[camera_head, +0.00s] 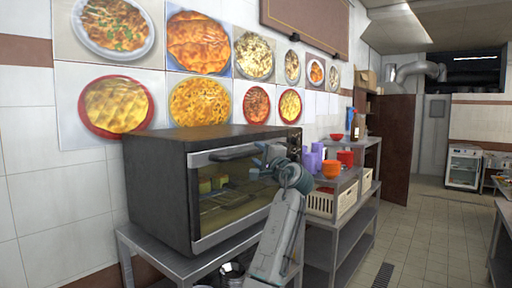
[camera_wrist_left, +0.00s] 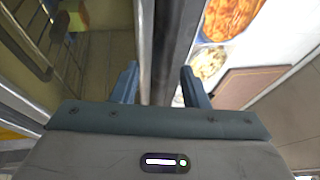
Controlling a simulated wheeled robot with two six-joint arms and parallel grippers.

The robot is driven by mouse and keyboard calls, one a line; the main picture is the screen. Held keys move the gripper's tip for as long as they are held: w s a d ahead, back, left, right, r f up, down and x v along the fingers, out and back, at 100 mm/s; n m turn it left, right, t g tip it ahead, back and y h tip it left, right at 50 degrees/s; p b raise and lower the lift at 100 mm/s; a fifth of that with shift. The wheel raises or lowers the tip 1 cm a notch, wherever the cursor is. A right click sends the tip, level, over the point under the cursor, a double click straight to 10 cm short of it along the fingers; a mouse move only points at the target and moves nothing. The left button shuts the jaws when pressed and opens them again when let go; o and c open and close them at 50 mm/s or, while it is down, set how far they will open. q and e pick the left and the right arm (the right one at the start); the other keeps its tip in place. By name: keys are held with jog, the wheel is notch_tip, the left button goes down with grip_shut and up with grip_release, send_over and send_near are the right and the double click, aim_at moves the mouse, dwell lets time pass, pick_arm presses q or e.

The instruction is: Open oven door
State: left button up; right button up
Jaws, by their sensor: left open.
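The oven (camera_head: 155,185) is a dark box with a silver-framed glass door (camera_head: 235,190), and the door looks shut. A dark handle (camera_head: 232,153) runs along the door's upper edge. My left gripper (camera_head: 265,160) is at the right part of this upper edge, in front of the door. In the left wrist view, my left gripper (camera_wrist_left: 160,85) is open, with one finger on each side of the oven's metal upper edge (camera_wrist_left: 147,45). I cannot tell whether the fingers touch the handle. My right gripper is not in view.
The oven stands on a metal table (camera_head: 175,265) against a tiled wall with food pictures (camera_head: 200,45). To the right, a shelf holds orange bowls (camera_head: 331,168), purple containers (camera_head: 312,158) and cream baskets (camera_head: 322,204). The floor (camera_head: 430,230) further right is free.

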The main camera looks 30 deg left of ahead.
pick_arm(q)
jog(key=shift+p+x, duration=0.3)
jog(key=shift+x, duration=0.8)
